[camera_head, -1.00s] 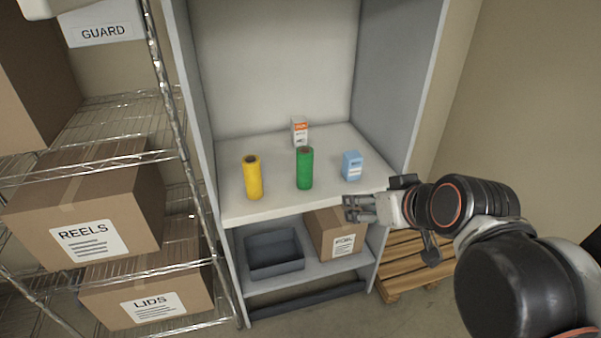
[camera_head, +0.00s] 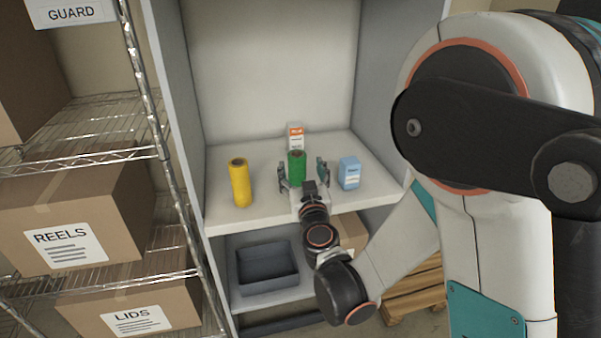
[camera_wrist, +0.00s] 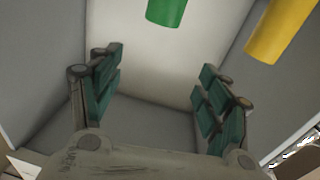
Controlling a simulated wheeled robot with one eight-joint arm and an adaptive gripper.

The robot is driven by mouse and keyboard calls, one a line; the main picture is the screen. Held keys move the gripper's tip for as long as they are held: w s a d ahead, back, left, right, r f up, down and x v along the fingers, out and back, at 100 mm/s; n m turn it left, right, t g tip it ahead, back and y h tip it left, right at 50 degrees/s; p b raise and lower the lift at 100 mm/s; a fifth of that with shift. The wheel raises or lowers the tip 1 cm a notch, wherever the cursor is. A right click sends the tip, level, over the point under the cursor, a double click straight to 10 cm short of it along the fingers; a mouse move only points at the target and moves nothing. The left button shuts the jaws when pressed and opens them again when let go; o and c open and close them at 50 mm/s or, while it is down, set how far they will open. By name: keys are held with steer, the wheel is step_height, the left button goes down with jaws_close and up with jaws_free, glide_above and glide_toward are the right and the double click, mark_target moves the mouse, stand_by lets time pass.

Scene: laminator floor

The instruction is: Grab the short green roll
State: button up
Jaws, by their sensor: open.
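The green roll (camera_head: 297,165) stands upright on the white shelf, between a yellow roll and a light-blue box. Its lower part is hidden by my gripper in the head view. My gripper (camera_head: 303,172) is open and empty, in front of the green roll, with one finger to each side of it in the picture. In the wrist view the open fingers (camera_wrist: 158,85) are wide apart, and the green roll (camera_wrist: 166,10) is cut off by the top edge, beyond the fingertips. I cannot tell the remaining distance.
The yellow roll (camera_head: 240,183) stands left, the light-blue box (camera_head: 349,173) right, and a white-orange carton (camera_head: 295,135) behind. The shelf (camera_head: 262,210) has side walls. Below are a grey bin (camera_head: 266,268) and a cardboard box (camera_head: 351,232). A wire rack (camera_head: 150,150) stands left.

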steer(key=m+h, duration=0.2)
glide_toward(298, 167)
steer(key=w+p, duration=0.1)
steer(key=w, duration=0.1)
steer(key=w+p, duration=0.1)
steer(key=w, duration=0.1)
steer(key=w+p, duration=0.1)
steer(key=w, duration=0.1)
steer(key=shift+w+a, duration=0.25)
steer(key=shift+a, duration=0.1)
steer(key=w+b, duration=0.1)
steer(key=w, duration=0.4)
steer(key=shift+a+f+b, duration=0.1)
steer(key=shift+b, duration=0.3)
steer(key=shift+w, duration=0.65)
steer(key=c, duration=1.4)
